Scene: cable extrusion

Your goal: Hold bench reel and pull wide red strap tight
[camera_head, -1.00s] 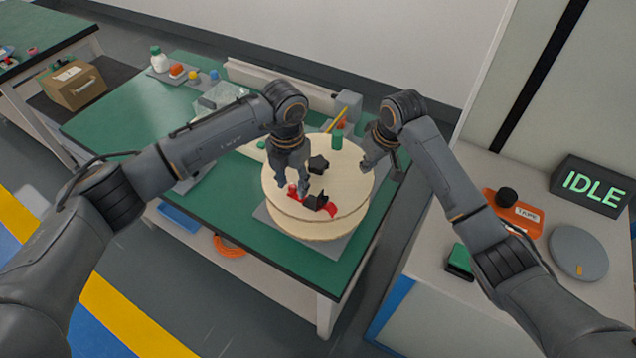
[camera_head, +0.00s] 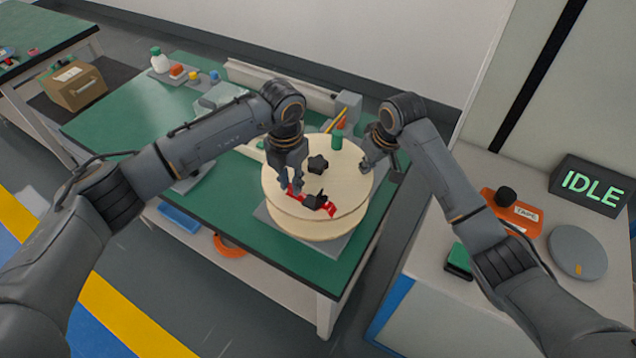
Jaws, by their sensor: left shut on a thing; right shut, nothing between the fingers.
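The pale bench reel (camera_head: 345,178) lies flat on a grey plate (camera_head: 345,243) on the green bench. The wide red strap (camera_head: 331,208) shows on its upper face, partly hidden by a black buckle-like piece (camera_head: 315,201). My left gripper (camera_head: 296,189) points down over the reel's left half and is shut on the red strap at its fingertips. My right gripper (camera_head: 372,165) is shut and empty at the reel's right edge; I cannot tell whether it touches the reel.
A black knob (camera_head: 318,163) and a green cylinder (camera_head: 337,140) stand at the reel's middle and back. Bottles and small items (camera_head: 176,70) sit at the bench's back left. A side counter (camera_head: 430,235) at right holds an orange tape tray (camera_head: 512,213) and an IDLE display (camera_head: 590,187).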

